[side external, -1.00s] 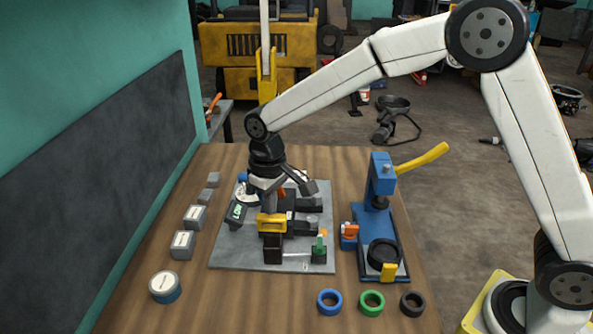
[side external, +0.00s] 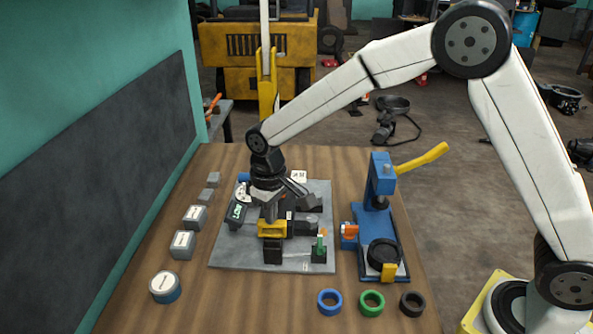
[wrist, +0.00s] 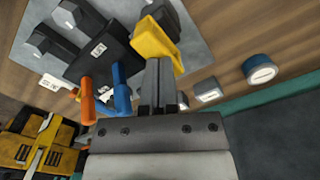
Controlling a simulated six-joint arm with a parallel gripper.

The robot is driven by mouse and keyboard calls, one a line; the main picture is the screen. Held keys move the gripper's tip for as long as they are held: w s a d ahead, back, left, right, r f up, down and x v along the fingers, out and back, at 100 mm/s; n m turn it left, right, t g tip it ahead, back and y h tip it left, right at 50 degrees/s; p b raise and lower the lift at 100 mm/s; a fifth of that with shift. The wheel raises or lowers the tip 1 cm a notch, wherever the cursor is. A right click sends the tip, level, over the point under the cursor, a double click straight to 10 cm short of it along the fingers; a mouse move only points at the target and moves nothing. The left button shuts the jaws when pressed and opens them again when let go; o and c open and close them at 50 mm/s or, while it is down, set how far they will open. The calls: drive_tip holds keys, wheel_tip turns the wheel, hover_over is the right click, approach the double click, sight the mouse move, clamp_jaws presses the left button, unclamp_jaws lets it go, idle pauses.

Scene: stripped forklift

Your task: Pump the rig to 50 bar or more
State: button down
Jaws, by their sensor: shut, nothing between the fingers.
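The rig is a grey plate (side external: 225,256) on the wooden table, bearing black blocks. A round white gauge (side external: 242,191) is partly hidden by my arm, and its reading is too small to make out. A dark box marked LOW (side external: 236,215) stands below it. A yellow part (side external: 272,229) sits on a black post at the plate's front; it also shows in the wrist view (wrist: 155,42). My gripper (side external: 269,215) points down with its fingers shut and empty, right by the yellow part. I cannot tell whether they touch. Orange (wrist: 88,100) and blue (wrist: 122,90) handles stand beside my fingers (wrist: 160,65).
A blue press (side external: 380,190) with a yellow lever (side external: 422,157) stands right of the plate. Blue (side external: 329,302), green (side external: 371,303) and black (side external: 412,304) rings lie in front. Grey blocks (side external: 181,245) and a round blue-sided can (side external: 165,287) stand at left, near the wall.

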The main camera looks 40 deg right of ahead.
drive_tip(key=shift+f, duration=0.95)
drive_tip(key=shift+r, duration=2.85)
wheel_tip(320, 180, up, 5)
drive_tip(key=shift+d, duration=0.1)
drive_tip(key=s+d+f+m+t, duration=0.1)
drive_tip(key=s+d+f, duration=0.3)
drive_tip(key=s, duration=0.5)
drive_tip(key=s+d+f+m+t, duration=0.1)
drive_tip(key=s+d+f, duration=0.3)
drive_tip(key=s+d, duration=0.5)
drive_tip(key=shift+d+f+m+t, duration=0.25)
drive_tip(key=shift+d+m+t, duration=0.05)
drive_tip(key=shift+m, duration=0.2)
